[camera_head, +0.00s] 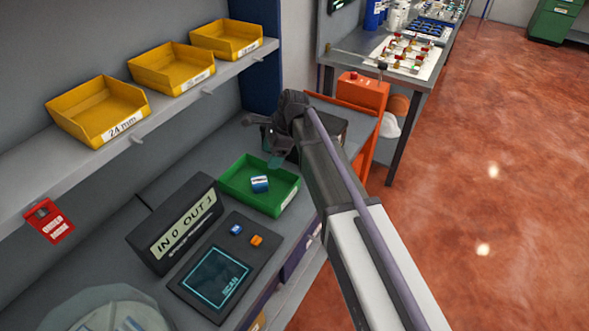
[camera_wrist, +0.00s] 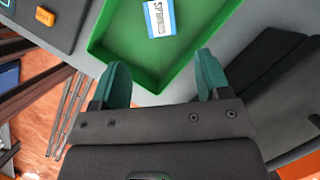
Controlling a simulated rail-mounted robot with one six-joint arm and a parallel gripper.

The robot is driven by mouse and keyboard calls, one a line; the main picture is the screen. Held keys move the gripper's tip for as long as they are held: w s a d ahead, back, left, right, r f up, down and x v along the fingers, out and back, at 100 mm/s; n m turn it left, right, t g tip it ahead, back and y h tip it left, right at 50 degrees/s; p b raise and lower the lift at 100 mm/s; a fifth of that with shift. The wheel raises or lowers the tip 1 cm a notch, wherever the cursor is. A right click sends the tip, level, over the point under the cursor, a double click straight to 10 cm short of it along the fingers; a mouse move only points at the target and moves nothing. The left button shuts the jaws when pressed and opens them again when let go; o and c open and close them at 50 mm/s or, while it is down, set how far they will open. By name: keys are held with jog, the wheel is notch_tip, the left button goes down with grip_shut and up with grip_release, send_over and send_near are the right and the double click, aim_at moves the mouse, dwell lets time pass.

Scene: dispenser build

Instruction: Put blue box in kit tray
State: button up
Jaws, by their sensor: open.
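A blue box (camera_head: 260,184) with a white label lies inside the green kit tray (camera_head: 285,203). In the wrist view the blue box (camera_wrist: 160,18) lies on the floor of the green tray (camera_wrist: 108,62), apart from the tray's near wall. My gripper (camera_head: 274,150) is just behind the tray in the head view. In the wrist view my gripper (camera_wrist: 162,78) has its two teal fingers spread wide with nothing between them. The fingertips are near the tray's edge, apart from the box.
A scanner pad (camera_head: 216,267) and an IN/OUT display (camera_head: 178,228) stand left of the tray. Yellow bins (camera_head: 172,68) line the shelf above. An orange cabinet (camera_head: 360,92) and a dark block (camera_wrist: 268,62) are near my gripper. The bench behind the display is clear.

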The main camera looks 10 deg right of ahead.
jog(key=s+d+n+h, duration=0.2)
jog(key=s+d+n, duration=0.5)
jog(key=s, duration=0.3)
jog(key=s+d+f+n+h, duration=0.1)
jog(key=s+d+n+h, duration=0.1)
jog(key=s+d+n, duration=0.6)
jog(key=shift+s+d+f+n+t, duration=0.15)
jog(key=shift+s+n+t, duration=0.15)
jog(key=shift+s+n, duration=0.6)
jog(key=shift+s, duration=0.15)
